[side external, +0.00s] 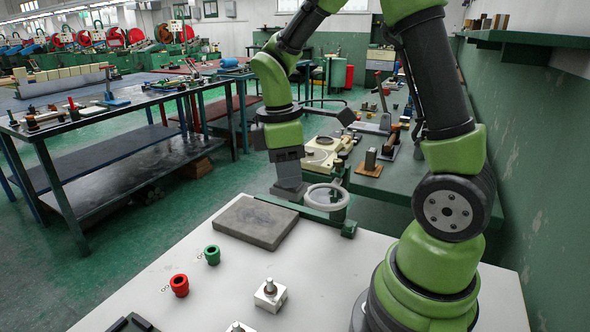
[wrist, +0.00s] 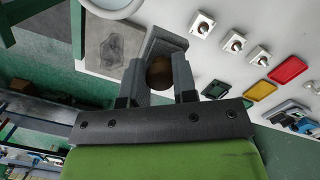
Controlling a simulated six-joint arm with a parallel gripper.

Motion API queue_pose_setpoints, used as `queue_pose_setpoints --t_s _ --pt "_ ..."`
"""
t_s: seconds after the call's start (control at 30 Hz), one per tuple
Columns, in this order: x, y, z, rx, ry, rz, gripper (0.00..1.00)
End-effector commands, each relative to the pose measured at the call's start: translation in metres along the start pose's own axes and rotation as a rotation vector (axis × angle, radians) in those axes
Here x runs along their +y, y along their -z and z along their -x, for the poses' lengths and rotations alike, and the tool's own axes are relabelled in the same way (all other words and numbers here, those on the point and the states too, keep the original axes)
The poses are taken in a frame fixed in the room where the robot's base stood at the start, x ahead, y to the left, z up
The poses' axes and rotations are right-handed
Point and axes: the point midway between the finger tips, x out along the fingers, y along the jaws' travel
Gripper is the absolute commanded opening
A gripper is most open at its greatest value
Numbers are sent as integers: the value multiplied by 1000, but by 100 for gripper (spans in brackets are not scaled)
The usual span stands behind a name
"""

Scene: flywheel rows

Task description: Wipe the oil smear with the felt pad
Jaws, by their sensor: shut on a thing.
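My gripper (wrist: 158,75) is shut on the round brown knob of the felt pad (wrist: 166,44), a grey block, in the wrist view. In the side view my gripper (side external: 288,172) points down with the grey pad (side external: 290,190) under it, by the far right corner of a grey slab (side external: 256,223). The slab also shows in the wrist view (wrist: 98,75), with a dark brownish oil smear (wrist: 112,48) on it, left of the pad. The pad is beside the smear, not over it. I cannot make out the smear in the side view, nor whether the pad touches anything.
Red (wrist: 288,69) and yellow (wrist: 284,95) trays lie at right in the wrist view.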

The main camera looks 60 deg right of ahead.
Motion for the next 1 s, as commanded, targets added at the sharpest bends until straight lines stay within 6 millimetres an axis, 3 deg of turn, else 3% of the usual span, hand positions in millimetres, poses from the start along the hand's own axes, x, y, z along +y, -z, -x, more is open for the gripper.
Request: queue_pose_setpoints --t_s 0.2,0.43,0.6,1.0 --pt "48 39 -22 -2 2 -2 7" --pt "86 68 -51 -2 2 -1 7" --pt "97 77 -63 -1 1 0 7" --pt "98 81 -95 -1 2 0 7"
